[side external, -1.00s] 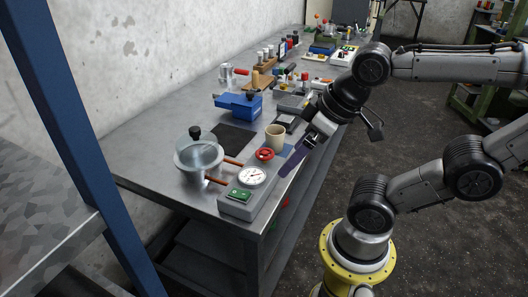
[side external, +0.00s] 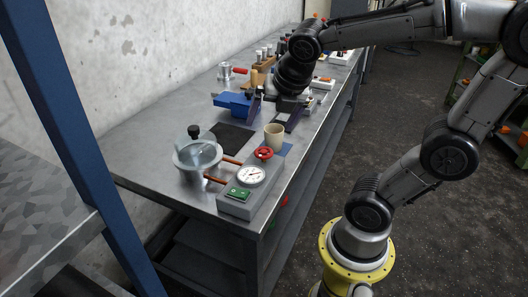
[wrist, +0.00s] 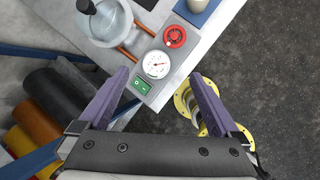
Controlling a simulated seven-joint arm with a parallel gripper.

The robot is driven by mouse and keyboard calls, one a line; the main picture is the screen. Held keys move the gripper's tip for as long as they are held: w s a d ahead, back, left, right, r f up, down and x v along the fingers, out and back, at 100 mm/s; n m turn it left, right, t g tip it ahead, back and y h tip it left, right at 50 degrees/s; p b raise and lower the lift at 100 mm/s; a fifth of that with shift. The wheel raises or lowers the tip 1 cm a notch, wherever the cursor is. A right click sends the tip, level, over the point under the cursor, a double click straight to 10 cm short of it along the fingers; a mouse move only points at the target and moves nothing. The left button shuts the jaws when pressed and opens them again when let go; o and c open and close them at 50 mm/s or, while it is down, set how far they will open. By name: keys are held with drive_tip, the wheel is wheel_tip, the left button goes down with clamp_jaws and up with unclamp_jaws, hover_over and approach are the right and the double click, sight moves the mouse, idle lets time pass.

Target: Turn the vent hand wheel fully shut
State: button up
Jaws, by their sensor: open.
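The red vent hand wheel (side external: 263,153) sits on top of a grey control box (side external: 236,209) near the front end of the bench. The box also carries a round white gauge (side external: 250,175) and a green switch (side external: 238,193). Copper pipes link it to a glass vessel (side external: 207,158) with a black knob. My gripper (side external: 275,117) is open and empty above the bench, farther back than the wheel and apart from it. In the wrist view the wheel (wrist: 174,36) shows beyond the two spread purple fingers. How far the wheel is turned I cannot tell.
A dark mat (side external: 232,138) lies to the left of the cup. A blue vise (side external: 232,101) is near my gripper. Several small items stand farther back.

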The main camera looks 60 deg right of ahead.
sight(264, 151)
drive_tip(key=shift+n+g, duration=0.8)
drive_tip(key=shift+g, duration=0.1)
drive_tip(key=d+x, duration=0.1)
drive_tip(key=x, duration=0.5)
drive_tip(key=d+x, duration=0.1)
drive_tip(key=x, duration=0.5)
drive_tip(key=w+d+r+x, duration=0.1)
drive_tip(key=x, duration=0.5)
drive_tip(key=shift+w+d+f, duration=0.1)
drive_tip(key=shift+d+f, duration=0.1)
drive_tip(key=shift+h, duration=0.3)
drive_tip(key=c, duration=1.4)
